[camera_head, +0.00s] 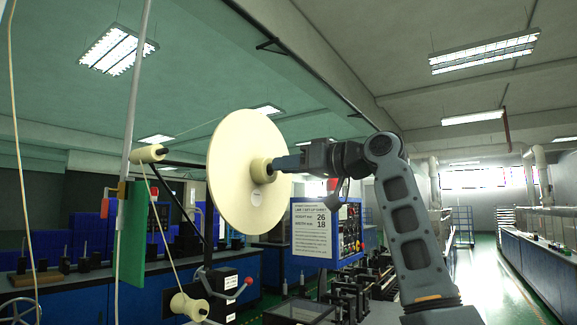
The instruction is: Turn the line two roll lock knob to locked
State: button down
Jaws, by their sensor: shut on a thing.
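A large cream roll disc (232,150) stands upright on its axle in the middle of the view. A cream knob-like hub (259,170) sticks out from its centre toward the right. My gripper (277,164) reaches in from the right and is shut on this hub, with its dark blue-grey fingers level. The fingers hide part of the hub, and I cannot read a locked or unlocked mark. A small pale round label (256,197) shows on the disc just below the hub.
A set-up sheet (321,228) hangs below my arm, beside a blue control box (349,236). A red-ball lever (248,281) stands below the disc. Cream guide rollers (149,154) and a green panel (132,245) are at left. An aisle (487,280) is clear at right.

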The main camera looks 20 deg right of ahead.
jog(key=shift+m, duration=4)
jog(key=c, duration=1)
grip_release()
jog(key=shift+s+d, duration=0.1)
jog(key=b+v, duration=0.2)
jog(key=v, duration=0.5)
jog(key=shift+s+b, duration=0.25)
jog(key=shift+b, duration=0.05)
jog(key=shift+d, duration=0.1)
